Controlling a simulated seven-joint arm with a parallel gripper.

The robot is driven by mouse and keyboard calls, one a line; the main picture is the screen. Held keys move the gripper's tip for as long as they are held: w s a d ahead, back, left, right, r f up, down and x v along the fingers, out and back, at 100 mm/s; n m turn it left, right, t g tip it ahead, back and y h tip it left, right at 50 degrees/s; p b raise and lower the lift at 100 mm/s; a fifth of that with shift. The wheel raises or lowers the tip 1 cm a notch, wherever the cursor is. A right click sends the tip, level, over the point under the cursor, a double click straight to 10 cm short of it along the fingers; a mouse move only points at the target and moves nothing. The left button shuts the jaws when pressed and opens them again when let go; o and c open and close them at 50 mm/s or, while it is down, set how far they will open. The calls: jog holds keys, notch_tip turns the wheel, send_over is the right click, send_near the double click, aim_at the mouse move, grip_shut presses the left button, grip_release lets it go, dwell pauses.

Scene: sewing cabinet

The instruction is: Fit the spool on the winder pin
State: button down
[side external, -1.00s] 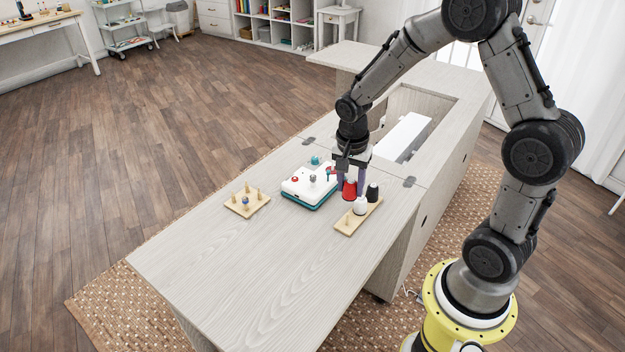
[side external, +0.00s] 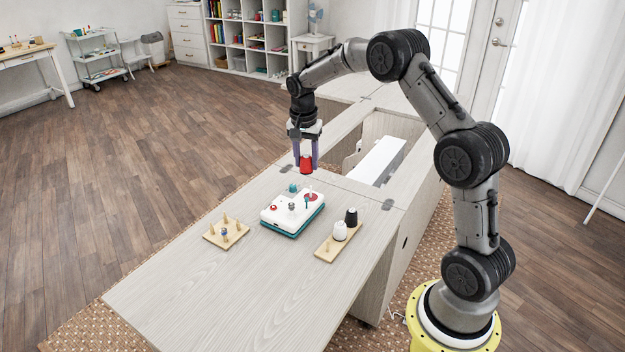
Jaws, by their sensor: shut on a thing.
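My gripper (side external: 306,160) is shut on a red cone-shaped spool (side external: 306,167). It holds the spool upright in the air, clear of the cabinet top. The winder, a white box on a teal base (side external: 286,217), stands on the tabletop below and in front of the spool in the picture. Small red, grey and teal parts sit on its top, among them a red disc (side external: 312,197) with a thin upright post that looks like the winder pin. The pin is too small to see well. The spool and the pin are apart.
A wooden spool rack (side external: 325,255) right of the winder holds a white spool (side external: 340,231) and a black spool (side external: 351,216). A wooden peg board (side external: 212,238) with several pegs lies to the left. Behind is the cabinet's open well with a white panel (side external: 377,160). The front tabletop is clear.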

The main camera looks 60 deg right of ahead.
jog(key=d+f, duration=0.1)
jog(key=d, duration=0.1)
jog(key=shift+w+d+f+m, duration=0.15)
jog(key=shift+d+f+m, duration=0.15)
jog(key=shift+f, duration=2.2)
jog(key=shift+f, duration=2)
dwell(3.3)
